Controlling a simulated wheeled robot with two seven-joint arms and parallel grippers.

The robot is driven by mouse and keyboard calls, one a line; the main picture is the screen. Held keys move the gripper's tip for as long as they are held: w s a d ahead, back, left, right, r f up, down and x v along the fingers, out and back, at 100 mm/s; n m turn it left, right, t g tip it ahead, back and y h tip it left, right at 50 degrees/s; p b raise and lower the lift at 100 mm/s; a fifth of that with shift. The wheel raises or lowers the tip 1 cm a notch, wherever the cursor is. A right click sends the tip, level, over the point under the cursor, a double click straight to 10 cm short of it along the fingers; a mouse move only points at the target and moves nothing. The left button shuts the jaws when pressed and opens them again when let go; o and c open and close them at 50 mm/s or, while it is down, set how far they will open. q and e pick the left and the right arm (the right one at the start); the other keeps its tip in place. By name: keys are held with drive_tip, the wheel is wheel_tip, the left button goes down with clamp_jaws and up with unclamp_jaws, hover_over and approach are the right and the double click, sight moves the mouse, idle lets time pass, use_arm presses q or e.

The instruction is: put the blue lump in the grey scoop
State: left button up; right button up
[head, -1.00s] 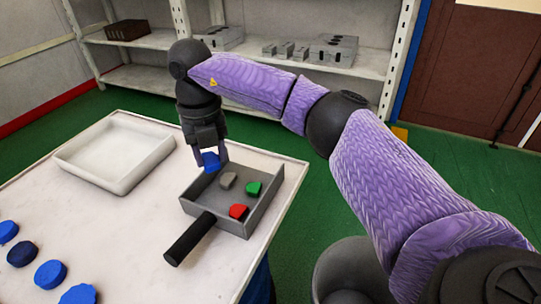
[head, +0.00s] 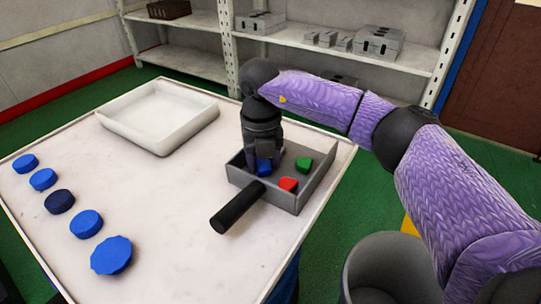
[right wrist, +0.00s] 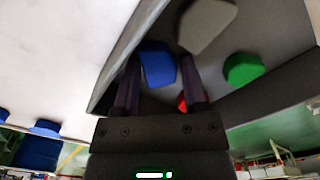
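The grey scoop (head: 310,194) is a shallow square pan with a black handle (head: 237,207), lying on the white table. My right gripper (head: 264,165) points down into the scoop near its left wall. It is shut on the blue lump (head: 264,167), which also shows between the fingers in the right wrist view (right wrist: 158,64). The lump is low inside the scoop walls; I cannot tell whether it touches the floor. A green lump (head: 304,164), a red lump (head: 288,184) and a grey lump (right wrist: 207,24) lie in the scoop. My left gripper is out of view.
A white tray (head: 160,143) stands at the table's back. Several blue discs, one darker (head: 60,201), line the left side. The table middle is clear. A grey bin (head: 392,270) stands on the floor at right; shelves (head: 330,48) stand behind.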

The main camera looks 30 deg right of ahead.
sight(262, 164)
drive_tip(key=shift+o, duration=1.2)
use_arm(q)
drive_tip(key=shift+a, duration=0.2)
use_arm(e)
drive_tip(key=shift+o, duration=0.2)
drive_tip(key=shift+w+r, duration=0.1)
drive_tip(key=shift+r, duration=0.2)
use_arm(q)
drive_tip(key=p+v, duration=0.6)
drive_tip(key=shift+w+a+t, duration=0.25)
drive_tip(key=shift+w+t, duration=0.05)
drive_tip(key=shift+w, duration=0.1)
use_arm(e)
wheel_tip(262, 164, up, 12)
drive_tip(key=shift+a, duration=0.1)
